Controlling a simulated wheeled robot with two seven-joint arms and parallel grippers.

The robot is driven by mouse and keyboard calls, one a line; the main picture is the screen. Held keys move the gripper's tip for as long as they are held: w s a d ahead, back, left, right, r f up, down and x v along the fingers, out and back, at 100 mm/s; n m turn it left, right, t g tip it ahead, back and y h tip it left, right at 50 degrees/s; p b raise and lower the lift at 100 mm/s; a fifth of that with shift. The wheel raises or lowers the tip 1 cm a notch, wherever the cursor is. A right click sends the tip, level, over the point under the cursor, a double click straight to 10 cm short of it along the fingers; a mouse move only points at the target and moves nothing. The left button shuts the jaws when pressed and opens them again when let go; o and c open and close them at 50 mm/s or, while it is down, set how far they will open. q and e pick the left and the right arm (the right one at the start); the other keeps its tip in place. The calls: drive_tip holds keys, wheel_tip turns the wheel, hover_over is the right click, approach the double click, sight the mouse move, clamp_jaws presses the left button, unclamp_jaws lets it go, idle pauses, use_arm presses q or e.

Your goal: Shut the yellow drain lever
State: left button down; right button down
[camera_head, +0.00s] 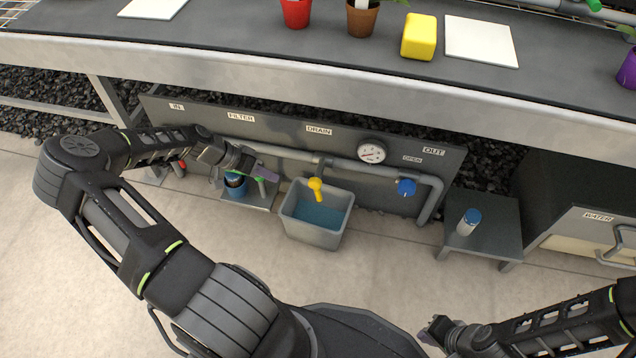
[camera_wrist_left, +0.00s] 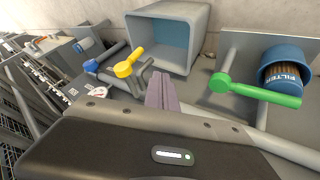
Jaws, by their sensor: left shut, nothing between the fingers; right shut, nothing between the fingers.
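The yellow drain lever (camera_head: 316,189) sits below the DRAIN label on the pipe panel. In the head view its handle points down and slightly right over the bin; it also shows in the left wrist view (camera_wrist_left: 128,64). My left gripper (camera_head: 270,176) is shut and empty, just left of the yellow lever and apart from it, near the green lever (camera_head: 261,187). Its closed fingers (camera_wrist_left: 162,92) show in the left wrist view, between the yellow lever and the green lever (camera_wrist_left: 250,89). My right gripper (camera_head: 428,333) is shut and empty at the bottom, far from the panel.
A grey bin (camera_head: 312,237) with blue liquid stands under the yellow lever. A blue knob (camera_head: 406,187) and a gauge (camera_head: 372,152) are to the right. A blue filter cup (camera_wrist_left: 284,72) is beside the green lever. The bench edge (camera_head: 300,87) overhangs above.

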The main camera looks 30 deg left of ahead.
use_arm(q)
drive_tip(key=shift+d, duration=0.1)
drive_tip(key=w+d+f+b, duration=0.5)
drive_tip(key=d+f, duration=0.2)
drive_tip(key=d, duration=0.1)
drive_tip(key=shift+d, duration=0.15)
idle(0.4)
